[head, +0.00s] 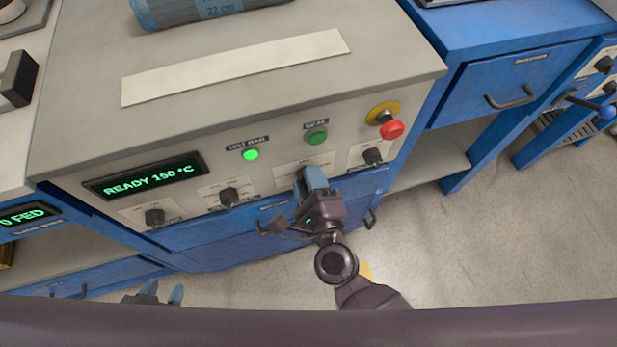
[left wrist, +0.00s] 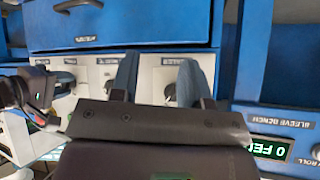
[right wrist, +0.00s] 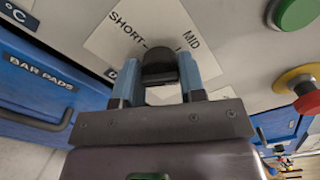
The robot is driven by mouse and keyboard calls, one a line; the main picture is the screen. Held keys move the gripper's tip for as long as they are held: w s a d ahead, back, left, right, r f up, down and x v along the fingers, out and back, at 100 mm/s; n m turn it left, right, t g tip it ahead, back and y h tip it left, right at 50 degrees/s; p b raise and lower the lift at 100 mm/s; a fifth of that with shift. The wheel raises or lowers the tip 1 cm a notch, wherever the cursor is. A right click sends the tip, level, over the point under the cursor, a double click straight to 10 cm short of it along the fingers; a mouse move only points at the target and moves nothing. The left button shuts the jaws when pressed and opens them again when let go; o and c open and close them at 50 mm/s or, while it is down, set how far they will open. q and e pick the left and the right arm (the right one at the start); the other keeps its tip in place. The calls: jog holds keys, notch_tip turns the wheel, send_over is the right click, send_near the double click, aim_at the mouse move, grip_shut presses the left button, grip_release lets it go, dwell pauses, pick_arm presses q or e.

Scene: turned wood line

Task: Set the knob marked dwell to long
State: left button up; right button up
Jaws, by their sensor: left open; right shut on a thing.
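A dark knob (right wrist: 159,66) sits on a cream plate (right wrist: 112,40) in the right wrist view. The plate's words SHORT and MID can be read; another mark beside the finger is mostly hidden, and so is the name label. My right gripper (right wrist: 160,80) is shut on this knob, one blue finger on each side. Which mark the knob points to I cannot tell. In the head view my right gripper (head: 312,180) covers the knob, below the SEAL button. My left gripper (head: 161,292) is open and empty, low in front of the cabinets; its spread fingers show in the left wrist view (left wrist: 156,82).
Other knobs on the panel are two at left (head: 154,217) (head: 228,197) and one at right (head: 372,156). Above are a lit display (head: 145,176), a green lamp (head: 251,154), the green SEAL button (head: 316,138) and a red stop button (head: 391,129). Floor at right is open.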

jog(key=shift+f+m+b, duration=0.2)
jog(key=shift+m+b, duration=0.1)
jog(key=shift+m, duration=0.6)
jog(key=m+b, duration=0.1)
jog(key=m, duration=0.2)
jog(key=shift+m, duration=0.4)
jog(key=m+b, duration=0.2)
jog(key=m, duration=0.2)
jog(key=shift+d, duration=0.1)
jog(key=shift+r+m, duration=0.1)
jog(key=shift+m, duration=0.6)
jog(key=shift+m+b, duration=0.3)
jog(key=shift+m, duration=0.1)
pick_arm(q)
jog(key=shift+w+d+f+m+t, duration=0.2)
jog(key=shift+w+d+m+t, duration=0.1)
jog(key=shift+w+d+m, duration=0.4)
jog(key=shift+a+f, duration=0.1)
jog(key=shift+a, duration=0.1)
pick_arm(e)
jog(key=shift+r+m, duration=0.1)
jog(key=shift+m, duration=0.2)
